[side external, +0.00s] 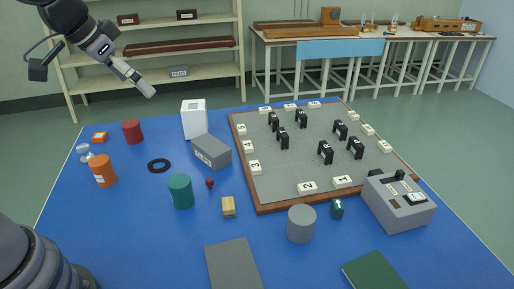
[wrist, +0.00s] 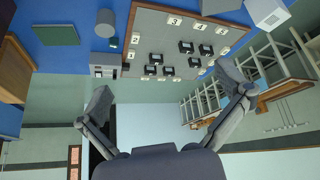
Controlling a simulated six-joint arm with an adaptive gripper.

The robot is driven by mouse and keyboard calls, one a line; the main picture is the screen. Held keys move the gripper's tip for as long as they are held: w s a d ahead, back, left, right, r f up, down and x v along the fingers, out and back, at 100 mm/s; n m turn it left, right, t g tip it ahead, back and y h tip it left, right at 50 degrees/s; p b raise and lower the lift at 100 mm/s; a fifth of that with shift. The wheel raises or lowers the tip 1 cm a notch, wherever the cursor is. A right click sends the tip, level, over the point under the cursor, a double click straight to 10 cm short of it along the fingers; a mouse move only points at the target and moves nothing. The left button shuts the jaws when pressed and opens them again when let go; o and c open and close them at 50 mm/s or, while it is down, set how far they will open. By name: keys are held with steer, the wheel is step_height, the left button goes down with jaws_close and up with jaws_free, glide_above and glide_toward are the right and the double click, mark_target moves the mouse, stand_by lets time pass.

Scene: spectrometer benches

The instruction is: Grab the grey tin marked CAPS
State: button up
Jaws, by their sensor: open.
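A grey box-shaped tin (side external: 211,151) lies on the blue table, left of the board, with a pale label on its near side; the lettering is too small to read surely. Its edge also shows at the top of the wrist view (wrist: 221,5). My gripper (side external: 146,88) is high above the table's back left, up and left of the tin. In the wrist view my gripper (wrist: 170,94) has its fingers wide apart with nothing between them.
A white box (side external: 195,120) stands just behind the tin. A teal cylinder (side external: 180,191), a black ring (side external: 159,166) and a small red piece (side external: 210,183) are nearby. A board with numbered tiles (side external: 290,165) fills the right. A plain grey cylinder (side external: 301,223) stands in front.

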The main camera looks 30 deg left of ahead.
steer(key=w+d+f+m+h, duration=0.1)
steer(key=w+d+f+m, duration=0.1)
steer(key=w+d+f, duration=0.8)
steer(key=m+h, duration=0.1)
steer(key=m, duration=0.1)
glide_toward(303, 214)
steer(key=x, duration=0.4)
steer(key=shift+f, duration=0.4)
steer(key=x, duration=0.5)
steer(key=shift+w+d+f, duration=0.1)
steer(key=shift+w+f, duration=0.05)
steer(key=shift+w, duration=0.05)
steer(key=c, duration=1.3)
